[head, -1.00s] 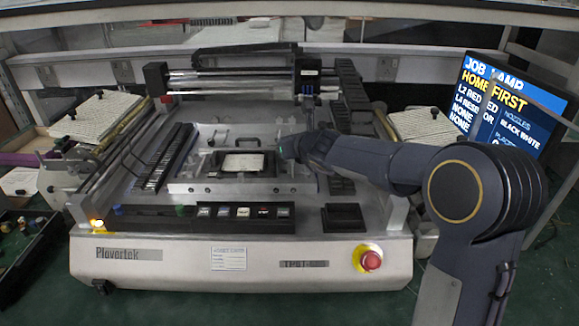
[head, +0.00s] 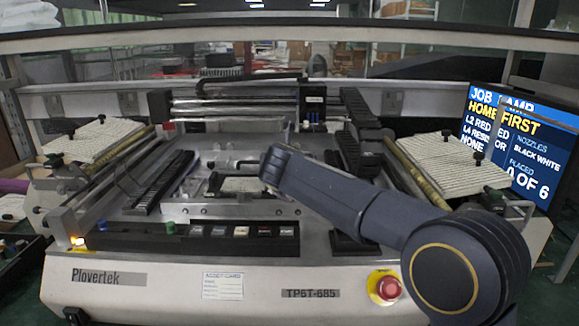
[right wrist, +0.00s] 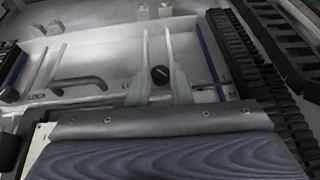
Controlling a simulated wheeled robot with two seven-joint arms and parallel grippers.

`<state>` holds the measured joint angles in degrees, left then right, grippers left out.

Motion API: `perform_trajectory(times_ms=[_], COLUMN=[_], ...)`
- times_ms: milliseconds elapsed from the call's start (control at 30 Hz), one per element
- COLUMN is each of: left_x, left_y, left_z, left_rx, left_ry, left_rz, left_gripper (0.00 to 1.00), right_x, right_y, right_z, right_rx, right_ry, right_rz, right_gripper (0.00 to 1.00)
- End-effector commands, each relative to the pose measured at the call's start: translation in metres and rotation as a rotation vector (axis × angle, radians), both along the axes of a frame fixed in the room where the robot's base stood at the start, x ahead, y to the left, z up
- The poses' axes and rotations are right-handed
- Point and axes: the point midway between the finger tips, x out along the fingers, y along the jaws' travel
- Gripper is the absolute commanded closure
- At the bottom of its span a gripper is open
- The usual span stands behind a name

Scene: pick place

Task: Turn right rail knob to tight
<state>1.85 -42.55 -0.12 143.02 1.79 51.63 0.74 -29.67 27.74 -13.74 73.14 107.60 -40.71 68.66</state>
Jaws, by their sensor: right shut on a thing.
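A small round black knob (right wrist: 160,75) sits between the two pale fingers of my right gripper (right wrist: 157,38) in the right wrist view. The gripper is shut on the knob. A printed label beginning "LO" is partly covered by the left finger. In the head view my right forearm reaches in from the right over the machine (head: 150,285) and hides the knob and the fingers. Which way the knob is turned cannot be told. My left gripper is out of view.
A dark bar handle (right wrist: 78,82) lies left of the knob beside a "LOCK" label. A black feeder strip (right wrist: 258,85) runs to the right. A red stop button (head: 388,288) is on the front panel. A monitor (head: 520,145) stands at the right.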

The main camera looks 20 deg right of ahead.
Motion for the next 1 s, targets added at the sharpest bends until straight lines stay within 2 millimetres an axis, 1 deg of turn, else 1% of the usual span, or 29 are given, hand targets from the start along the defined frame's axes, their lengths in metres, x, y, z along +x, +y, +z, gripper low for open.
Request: perform_trajectory(times_ms=[367,400,567,867,967,1000], left_x=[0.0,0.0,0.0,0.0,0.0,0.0], left_y=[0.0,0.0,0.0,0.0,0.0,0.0], left_z=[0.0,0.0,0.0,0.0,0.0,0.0], left_rx=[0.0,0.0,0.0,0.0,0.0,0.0], left_ry=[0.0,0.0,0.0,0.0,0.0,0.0], left_rz=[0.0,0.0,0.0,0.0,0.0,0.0], left_gripper=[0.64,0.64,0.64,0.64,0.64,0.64], right_x=[0.0,0.0,0.0,-0.001,-0.009,-0.014], right_y=[0.0,0.0,0.0,0.001,0.004,0.006], right_z=[0.0,0.0,0.0,0.001,0.005,0.007], right_rx=[0.0,0.0,0.0,-0.001,0.001,0.0], right_ry=[0.0,0.0,0.0,0.0,0.0,-0.001], right_rz=[-0.005,-0.005,-0.004,-0.004,-0.003,-0.001], right_gripper=[1.0,0.8,0.59,0.59,0.59,0.59])
